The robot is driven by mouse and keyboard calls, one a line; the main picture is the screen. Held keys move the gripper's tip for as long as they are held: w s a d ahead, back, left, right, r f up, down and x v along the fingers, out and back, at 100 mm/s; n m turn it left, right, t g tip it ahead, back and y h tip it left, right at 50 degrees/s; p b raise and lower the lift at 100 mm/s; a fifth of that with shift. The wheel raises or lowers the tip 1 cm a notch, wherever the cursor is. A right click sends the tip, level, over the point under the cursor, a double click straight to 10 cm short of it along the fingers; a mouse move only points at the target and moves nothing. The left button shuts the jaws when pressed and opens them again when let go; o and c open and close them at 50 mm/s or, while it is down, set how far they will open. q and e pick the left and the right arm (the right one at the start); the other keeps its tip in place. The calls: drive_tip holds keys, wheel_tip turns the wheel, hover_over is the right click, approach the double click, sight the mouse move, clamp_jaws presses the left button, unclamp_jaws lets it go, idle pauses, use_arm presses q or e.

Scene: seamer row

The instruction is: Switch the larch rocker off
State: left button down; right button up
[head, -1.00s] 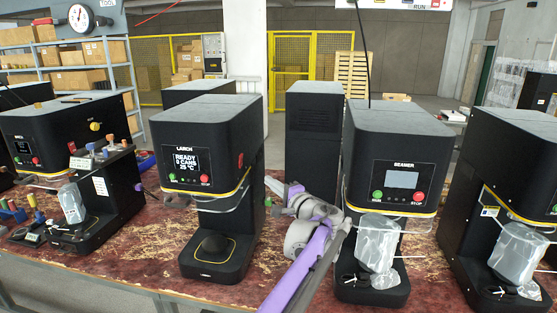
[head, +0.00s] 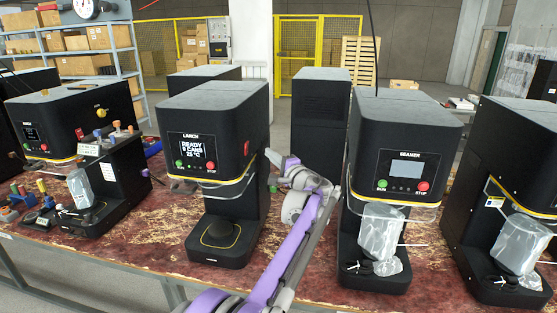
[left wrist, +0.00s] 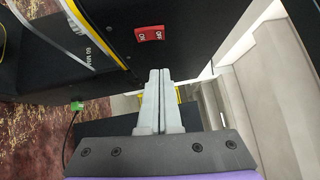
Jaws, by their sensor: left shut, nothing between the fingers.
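The larch machine (head: 212,112) is a black seamer labelled LARCH; its lit screen (head: 191,147) shows READY. Its red rocker (head: 246,147) sits on the machine's right side face. The rocker also shows in the left wrist view (left wrist: 150,34), with white ON and OFF lettering; which half is pressed in I cannot tell. My left gripper (head: 269,156) is shut and empty, just right of that side face near the rocker's height. In the left wrist view its fingertips (left wrist: 159,71) are below the rocker in the picture, apparently apart from it. My right gripper is not in view.
A second seamer (head: 402,130) stands close to the right of my left arm, with a clear guard and a wrapped can. A black cabinet (head: 318,115) stands behind the gap. Another machine (head: 70,115) is at the left. The worn red bench (head: 150,255) is clear in front.

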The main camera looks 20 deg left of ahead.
sight(247, 148)
use_arm(q)
drive_tip(key=a, duration=0.6)
drive_tip(key=shift+w+r, duration=0.2)
drive_tip(key=shift+r, duration=0.15)
